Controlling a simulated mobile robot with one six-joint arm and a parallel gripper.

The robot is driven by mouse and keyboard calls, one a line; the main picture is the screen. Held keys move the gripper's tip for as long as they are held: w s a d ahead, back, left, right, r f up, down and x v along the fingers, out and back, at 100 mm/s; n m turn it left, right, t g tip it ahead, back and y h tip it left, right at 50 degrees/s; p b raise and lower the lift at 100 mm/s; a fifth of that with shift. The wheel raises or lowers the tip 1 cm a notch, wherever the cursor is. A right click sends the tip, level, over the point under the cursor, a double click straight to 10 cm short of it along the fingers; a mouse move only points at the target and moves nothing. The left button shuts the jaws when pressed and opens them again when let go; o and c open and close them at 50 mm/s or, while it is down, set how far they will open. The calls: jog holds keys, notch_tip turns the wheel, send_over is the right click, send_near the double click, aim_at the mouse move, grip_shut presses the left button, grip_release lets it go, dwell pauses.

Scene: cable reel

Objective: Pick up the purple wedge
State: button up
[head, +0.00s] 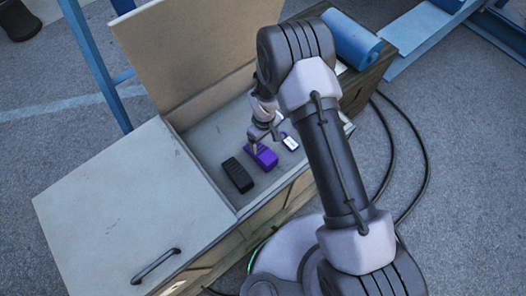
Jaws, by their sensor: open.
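The purple wedge (262,156) lies on the grey floor of an open box (207,143), between a black ribbed block and a small white-faced piece. My gripper (262,146) reaches down into the box from above, with its fingers at the upper left part of the wedge. The jaws are open. The wrist and fingers hide part of the wedge's far side, and I cannot tell whether the fingers touch it.
The black ribbed block (238,175) lies left of the wedge, and the white-faced piece (290,143) lies right of it. A raised lid panel (190,50) stands behind. A closed lid with a handle (155,266) is at left. A blue roll (351,42) lies at upper right.

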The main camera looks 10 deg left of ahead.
aim_at(262, 151)
jog(key=f+b, duration=0.1)
jog(key=f, duration=0.5)
jog(key=shift+s+a+f+b, duration=0.15)
jog(key=shift+a+b, duration=0.05)
jog(key=shift+b, duration=0.2)
jog(key=f+b, duration=0.1)
jog(key=f, duration=0.1)
jog(key=f+b, duration=0.1)
jog(key=f, duration=0.2)
jog(key=shift+s+a+f+b, duration=0.15)
jog(key=shift+a+f+b, duration=0.05)
jog(key=shift+f+b, duration=0.2)
jog(key=shift+r, duration=0.2)
grip_shut()
